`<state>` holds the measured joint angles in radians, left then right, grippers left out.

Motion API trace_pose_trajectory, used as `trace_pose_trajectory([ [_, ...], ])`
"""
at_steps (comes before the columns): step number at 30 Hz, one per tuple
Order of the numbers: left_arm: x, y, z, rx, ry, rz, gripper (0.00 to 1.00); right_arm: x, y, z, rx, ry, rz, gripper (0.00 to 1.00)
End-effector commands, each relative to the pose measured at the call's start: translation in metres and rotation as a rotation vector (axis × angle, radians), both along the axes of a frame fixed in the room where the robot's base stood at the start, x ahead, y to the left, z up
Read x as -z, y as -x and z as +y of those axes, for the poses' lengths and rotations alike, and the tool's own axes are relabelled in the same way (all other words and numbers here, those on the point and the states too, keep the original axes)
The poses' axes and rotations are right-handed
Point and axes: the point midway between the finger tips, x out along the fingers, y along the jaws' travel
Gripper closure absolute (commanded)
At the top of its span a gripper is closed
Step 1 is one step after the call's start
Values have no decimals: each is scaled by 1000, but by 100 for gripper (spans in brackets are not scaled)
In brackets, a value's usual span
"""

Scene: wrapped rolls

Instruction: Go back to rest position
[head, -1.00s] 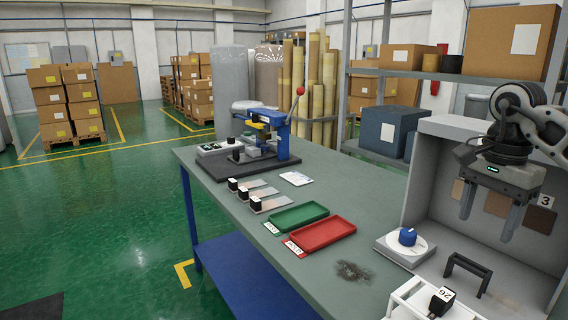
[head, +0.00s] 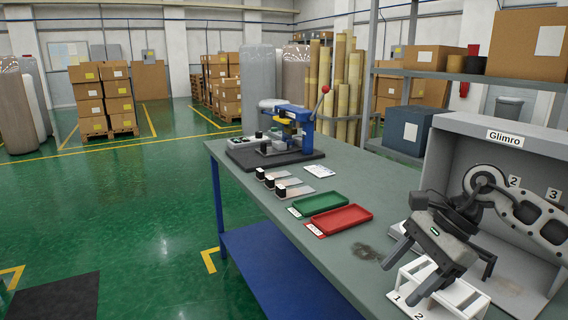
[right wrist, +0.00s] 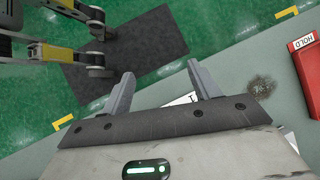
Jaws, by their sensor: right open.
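My right gripper (head: 408,268) is open and empty, tilted with its fingers pointing down and left over the front right of the grey workbench (head: 262,170). In the head view it hangs in front of the white numbered rack (head: 465,298) and hides part of it. In the right wrist view the two fingers (right wrist: 160,72) stand apart with nothing between them; green floor and the bench edge show beyond. My left gripper is not in view.
A green tray (head: 301,205) and a red tray (head: 342,219) lie on the bench, left of a dark smudge (head: 366,252). Several black-handled samples (head: 280,190) and a blue press (head: 300,120) stand farther back. A grey booth (head: 470,130) stands right.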

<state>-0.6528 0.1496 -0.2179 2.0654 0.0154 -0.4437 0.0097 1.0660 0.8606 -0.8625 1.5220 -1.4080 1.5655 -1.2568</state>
Motion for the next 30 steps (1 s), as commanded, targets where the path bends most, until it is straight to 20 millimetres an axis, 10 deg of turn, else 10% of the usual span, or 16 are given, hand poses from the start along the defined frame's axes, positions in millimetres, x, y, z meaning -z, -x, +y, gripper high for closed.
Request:
trace_pose_trajectory([
  [6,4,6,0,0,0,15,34,21,43,144,260,-658,391,39],
  [9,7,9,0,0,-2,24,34,12,52,176,480,-969,688,39],
  [14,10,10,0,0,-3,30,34,21,46,174,918,-1390,1264,39],
  [19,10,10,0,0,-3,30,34,95,53,128,1482,-1722,1950,39],
  [20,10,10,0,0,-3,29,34,114,61,119,-1578,1754,-2057,39],
  [24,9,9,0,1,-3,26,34,191,110,89,-1369,1282,-1703,39],
  [30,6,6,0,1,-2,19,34,246,172,74,-1189,962,-1407,39],
])
